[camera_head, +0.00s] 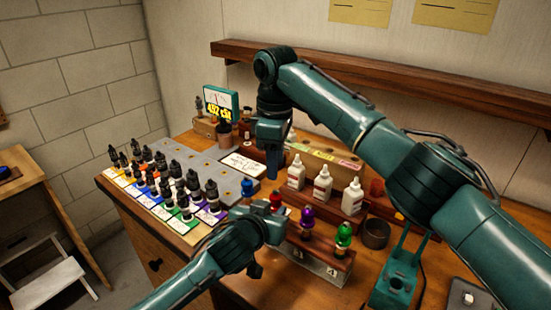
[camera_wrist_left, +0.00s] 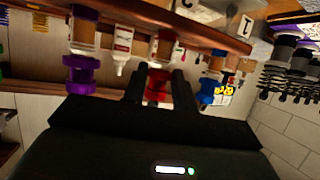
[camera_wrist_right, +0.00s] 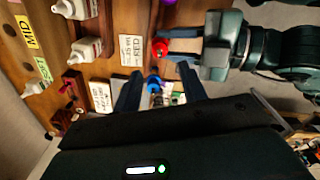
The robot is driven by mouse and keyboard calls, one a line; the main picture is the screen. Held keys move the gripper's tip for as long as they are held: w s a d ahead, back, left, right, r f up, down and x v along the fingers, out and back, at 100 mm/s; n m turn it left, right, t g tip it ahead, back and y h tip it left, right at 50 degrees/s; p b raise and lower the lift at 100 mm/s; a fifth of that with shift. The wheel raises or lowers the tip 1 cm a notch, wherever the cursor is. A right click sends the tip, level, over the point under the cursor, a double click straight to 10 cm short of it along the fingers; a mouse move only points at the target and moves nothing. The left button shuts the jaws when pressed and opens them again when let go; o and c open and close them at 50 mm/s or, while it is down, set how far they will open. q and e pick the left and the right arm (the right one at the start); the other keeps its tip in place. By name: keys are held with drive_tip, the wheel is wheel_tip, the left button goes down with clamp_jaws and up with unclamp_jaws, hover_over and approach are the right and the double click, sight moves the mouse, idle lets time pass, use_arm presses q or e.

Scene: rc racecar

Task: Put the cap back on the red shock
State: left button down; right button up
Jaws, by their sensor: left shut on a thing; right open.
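The red shock (camera_head: 276,199) stands in the wooden rack at the front, between the blue and purple shocks. My left gripper (camera_head: 270,208) is shut on it at the red upper part, which also shows between the fingers in the left wrist view (camera_wrist_left: 158,82). In the right wrist view the red top (camera_wrist_right: 160,48) is at the left gripper's fingertips. My right gripper (camera_head: 271,176) is open, pointing down behind the rack, with nothing between its fingers. The blue shock (camera_wrist_right: 154,84) shows beyond its fingers. I cannot tell a separate cap from the red part.
The purple shock (camera_head: 307,216) and green shock (camera_head: 343,236) stand in the same rack (camera_head: 318,252). Several white bottles (camera_head: 323,185) stand behind it. A red cup-like thing (camera_head: 377,187) and a dark round tin (camera_head: 376,234) are at the right. Several dark bottles (camera_head: 172,172) fill the left.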

sight(276, 190)
drive_tip(key=shift+f, duration=4.05)
drive_tip(key=shift+c, duration=0.4)
clamp_jaws()
drive_tip(key=m, duration=0.5)
drive_tip(key=shift+o, duration=1.2)
unclamp_jaws()
wheel_tip(276, 190, up, 12)
